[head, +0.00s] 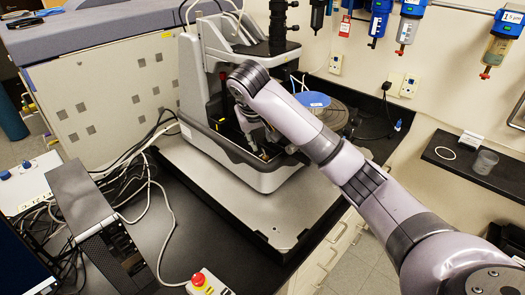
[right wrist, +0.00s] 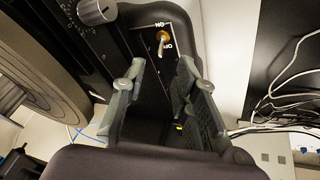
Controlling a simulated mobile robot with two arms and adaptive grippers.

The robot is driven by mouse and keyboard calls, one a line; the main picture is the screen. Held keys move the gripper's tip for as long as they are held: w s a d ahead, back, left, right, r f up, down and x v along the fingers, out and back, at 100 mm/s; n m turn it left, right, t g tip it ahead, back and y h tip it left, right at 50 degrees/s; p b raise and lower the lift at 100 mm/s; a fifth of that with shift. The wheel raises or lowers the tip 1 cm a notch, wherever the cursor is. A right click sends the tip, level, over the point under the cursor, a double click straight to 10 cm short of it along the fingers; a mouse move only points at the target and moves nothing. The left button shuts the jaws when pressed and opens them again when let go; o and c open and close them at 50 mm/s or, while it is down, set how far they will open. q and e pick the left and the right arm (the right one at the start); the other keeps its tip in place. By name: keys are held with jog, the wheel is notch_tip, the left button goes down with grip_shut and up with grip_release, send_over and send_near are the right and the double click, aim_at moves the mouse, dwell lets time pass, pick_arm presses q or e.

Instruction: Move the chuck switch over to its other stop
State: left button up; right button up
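The chuck switch (right wrist: 163,39) is a small toggle with a brass-coloured base and a pale lever on a dark panel, in the right wrist view. Small white lettering stands above and below it. Its lever appears to tilt toward the lower lettering. My right gripper (right wrist: 159,78) is open, its two fingers spread to either side below the switch, with nothing between them. In the head view my right arm reaches into the profiler (head: 263,178), and the right gripper (head: 258,143) is partly hidden there. The switch cannot be made out in the head view. My left gripper is not in view.
A silver knob (right wrist: 96,11) sits on the panel left of the switch. A large round ribbed part (right wrist: 45,70) lies further left. White cables (right wrist: 290,75) hang at right. An emergency-stop box (head: 205,284) and a cable bundle lie on the black bench.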

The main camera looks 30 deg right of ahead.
aim_at(263, 148)
jog(key=p+x, duration=0.2)
jog(key=x, duration=0.3)
jog(key=shift+d+f, duration=0.15)
jog(key=shift+w+f, duration=0.2)
jog(key=shift+f, duration=0.25)
grip_shut()
